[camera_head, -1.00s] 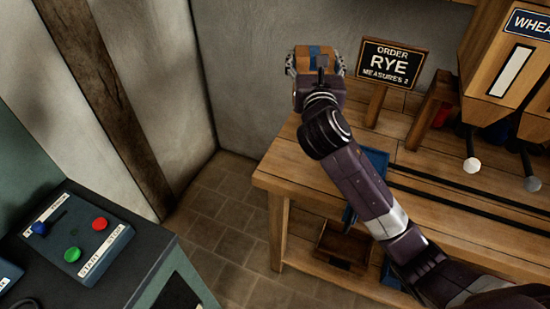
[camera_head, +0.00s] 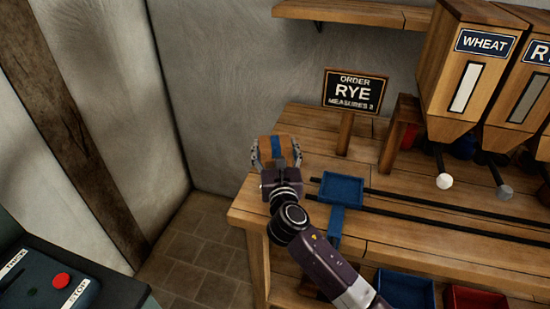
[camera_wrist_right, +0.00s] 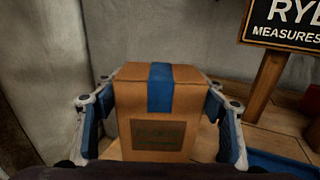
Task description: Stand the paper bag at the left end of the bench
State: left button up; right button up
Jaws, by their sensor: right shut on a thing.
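The paper bag (camera_head: 286,150) is brown with a blue strip over its top. My right gripper (camera_head: 276,154) is shut on it, one finger on each side. The bag is at the left end of the wooden bench (camera_head: 245,216), near the back wall. In the right wrist view the bag (camera_wrist_right: 186,90) looks upright, with a dark label on its near face, between the blue finger pads. Its base is partly hidden, and I cannot tell whether it touches the bench top. My left gripper is not in view.
The "ORDER RYE" sign (camera_head: 355,92) stands right of the bag. A blue tray (camera_head: 342,188) sits by two dark rails just right of my wrist. Wooden hoppers (camera_head: 470,75) stand farther right. A shelf (camera_head: 350,14) is on the wall above. A control panel (camera_head: 45,285) is at lower left.

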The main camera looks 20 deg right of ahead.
jog(key=shift+f+b, duration=0.3)
jog(key=shift+f, duration=1.25)
jog(key=shift+f, duration=0.1)
jog(key=o, duration=2)
jog(key=shift+f, duration=0.1)
jog(key=shift+s, duration=0.15)
jog(key=s, duration=0.3)
jog(key=s+a, duration=0.1)
jog(key=s, duration=0.3)
jog(key=s+a+b, duration=0.1)
jog(key=s, duration=0.3)
jog(key=shift+s+a+r, duration=0.2)
jog(key=shift+s, duration=0.05)
jog(key=shift+f, duration=0.1)
